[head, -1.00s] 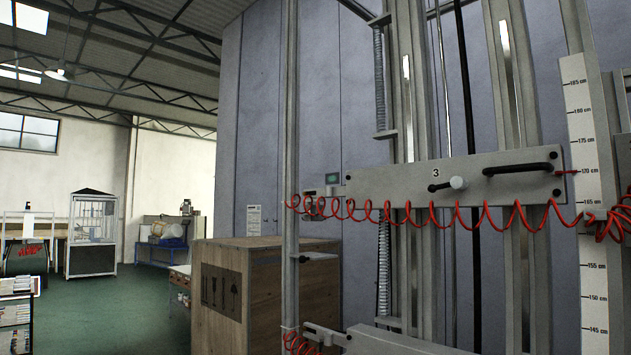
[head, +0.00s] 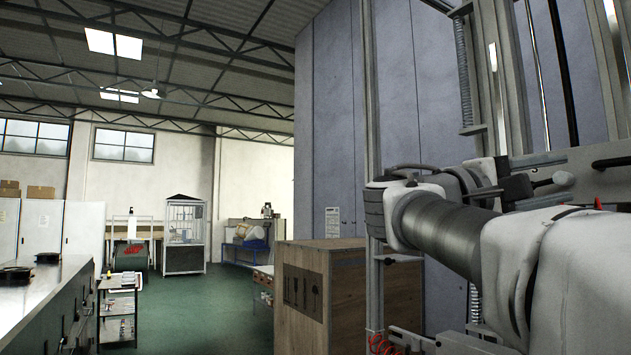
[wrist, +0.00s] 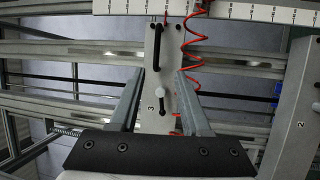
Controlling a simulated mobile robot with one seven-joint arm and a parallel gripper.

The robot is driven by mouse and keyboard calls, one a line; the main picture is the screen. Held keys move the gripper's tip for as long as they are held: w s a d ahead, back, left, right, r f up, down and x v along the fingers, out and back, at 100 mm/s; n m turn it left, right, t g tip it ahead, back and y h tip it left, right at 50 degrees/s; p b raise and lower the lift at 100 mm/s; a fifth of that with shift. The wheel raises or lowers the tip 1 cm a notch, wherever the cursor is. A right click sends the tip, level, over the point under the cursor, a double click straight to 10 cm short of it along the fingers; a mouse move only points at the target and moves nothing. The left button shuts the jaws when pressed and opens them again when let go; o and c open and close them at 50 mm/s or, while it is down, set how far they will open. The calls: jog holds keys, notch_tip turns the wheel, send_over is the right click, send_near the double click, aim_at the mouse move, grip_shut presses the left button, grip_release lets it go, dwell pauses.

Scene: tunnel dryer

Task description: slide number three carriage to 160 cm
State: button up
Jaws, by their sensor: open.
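The number three carriage (wrist: 155,55) is a pale plate marked 3, with a long black bar handle (wrist: 158,58) and a small black lever on a white hub (wrist: 163,97). In the head view my arm covers much of the carriage (head: 590,163), but the white hub (head: 563,178) shows beside my gripper. My gripper (wrist: 159,72) is open and empty, its two fingers on either side of the plate in the wrist view, with the lever between them. I cannot tell the depth gap. The scale (wrist: 235,12) runs along the top of the wrist view; its figures are unreadable.
Another carriage (wrist: 297,125), marked 2, lies at the right of the wrist view. A red coiled hose (wrist: 192,60) hangs close beside the plate. A wooden crate (head: 340,290) stands left of the rails.

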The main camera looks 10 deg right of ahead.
jog(key=d+r+p, duration=0.1)
jog(key=d, duration=0.4)
jog(key=d+r+p, duration=0.1)
jog(key=d+p, duration=0.1)
jog(key=d, duration=0.4)
jog(key=d+r+p, duration=0.1)
jog(key=d, duration=0.5)
jog(key=shift+d+r+p, duration=0.1)
jog(key=shift+r+p, duration=0.05)
jog(key=shift+p, duration=0.2)
jog(key=shift+c, duration=0.2)
grip_shut()
dwell(0.4)
